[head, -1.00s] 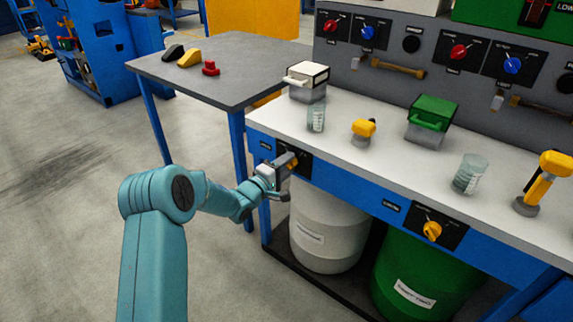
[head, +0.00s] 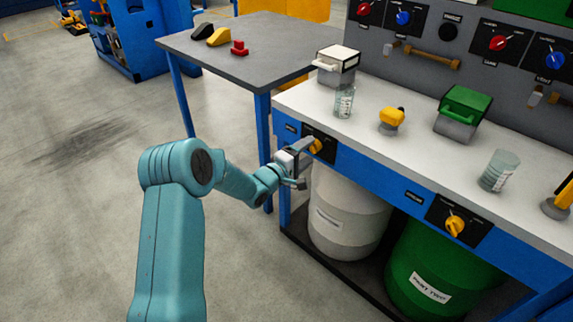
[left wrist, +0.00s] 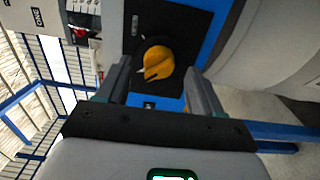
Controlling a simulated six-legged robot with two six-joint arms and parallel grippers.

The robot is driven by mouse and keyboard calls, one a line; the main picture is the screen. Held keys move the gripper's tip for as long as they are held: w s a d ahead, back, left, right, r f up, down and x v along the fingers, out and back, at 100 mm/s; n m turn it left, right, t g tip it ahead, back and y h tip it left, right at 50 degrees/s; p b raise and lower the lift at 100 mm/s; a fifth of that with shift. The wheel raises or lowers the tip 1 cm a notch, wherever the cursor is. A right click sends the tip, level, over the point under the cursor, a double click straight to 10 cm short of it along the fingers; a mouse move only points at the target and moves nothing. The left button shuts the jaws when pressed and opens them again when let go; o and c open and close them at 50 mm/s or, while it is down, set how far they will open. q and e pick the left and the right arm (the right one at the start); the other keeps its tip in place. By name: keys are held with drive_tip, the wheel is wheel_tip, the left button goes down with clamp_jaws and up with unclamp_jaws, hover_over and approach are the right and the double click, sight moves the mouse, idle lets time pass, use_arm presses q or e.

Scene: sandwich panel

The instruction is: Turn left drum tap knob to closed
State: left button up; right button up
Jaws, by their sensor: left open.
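The left drum tap knob (head: 316,146) is yellow and sits on a black panel on the blue front edge of the bench, above the white drum (head: 348,215). In the left wrist view the knob (left wrist: 158,63) shows round with a pale pointer mark, on its black plate (left wrist: 170,25). My left gripper (head: 303,163) is at the panel, close in front of the knob. In the left wrist view its fingers (left wrist: 160,85) are apart, one on each side of the knob, with gaps visible. Whether they touch it cannot be told. My right gripper is not in view.
A second yellow knob (head: 455,224) sits on a black panel above the green drum (head: 438,270). The white bench top (head: 410,155) carries beakers, a yellow-topped tool and lidded boxes. A grey table (head: 255,65) stands behind at the left. Floor at left is clear.

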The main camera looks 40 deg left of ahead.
use_arm(q)
drive_tip(key=s+a+p, duration=0.1)
drive_tip(key=s, duration=1.3)
drive_tip(key=shift+s+p, duration=0.15)
drive_tip(key=shift+p, duration=0.25)
drive_tip(key=w+d+m+h, duration=0.1)
drive_tip(key=w+d+h, duration=0.2)
drive_tip(key=d, duration=0.6)
drive_tip(key=s+d+f+m+g+h, duration=0.25)
drive_tip(key=d+f+g, duration=0.45)
drive_tip(key=d+f, duration=0.8)
drive_tip(key=s+d+f+m+g+y, duration=0.1)
drive_tip(key=s+d+f+m+g, duration=0.3)
drive_tip(key=s, duration=0.7)
drive_tip(key=s+d+f+m+g+y, duration=0.1)
drive_tip(key=s+f+m+g+y, duration=0.1)
drive_tip(key=s+f+m+g, duration=0.6)
wheel_tip(320, 180, up, 25)
drive_tip(key=s+t+p, duration=0.1)
drive_tip(key=s+p, duration=0.1)
drive_tip(key=p, duration=2)
drive_tip(key=shift+s+d, duration=0.15)
